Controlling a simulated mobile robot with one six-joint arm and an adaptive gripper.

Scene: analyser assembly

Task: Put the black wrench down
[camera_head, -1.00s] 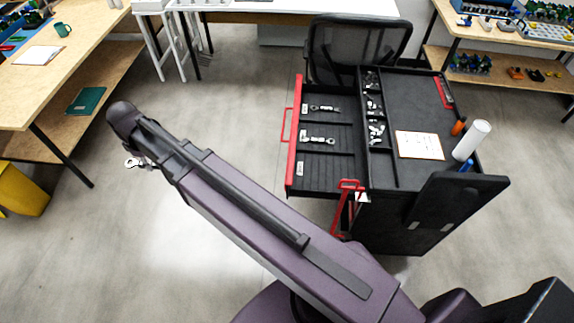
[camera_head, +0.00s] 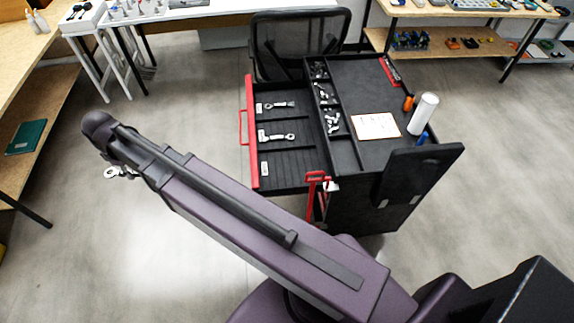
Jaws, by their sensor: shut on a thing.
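A wrench (camera_head: 114,172) with a pale, shiny ring end sticks out below the far end of my arm, at the left in the head view. It looks silver rather than black from here. My gripper (camera_head: 134,171) is mostly hidden behind my arm, shut on this wrench, which hangs above bare floor. The open drawer (camera_head: 290,186) of the black tool cart is to the right of my gripper, well apart from it. Two other wrenches lie in its compartments, an upper one (camera_head: 280,105) and a middle one (camera_head: 277,136). The lowest compartment shows only a white label.
The cart top (camera_head: 350,85) holds small parts, a paper sheet (camera_head: 376,126), a white cylinder (camera_head: 423,114) and an orange item. An office chair (camera_head: 300,45) stands behind the cart. Workbenches stand left and at the back. Floor between my arm and the drawer is clear.

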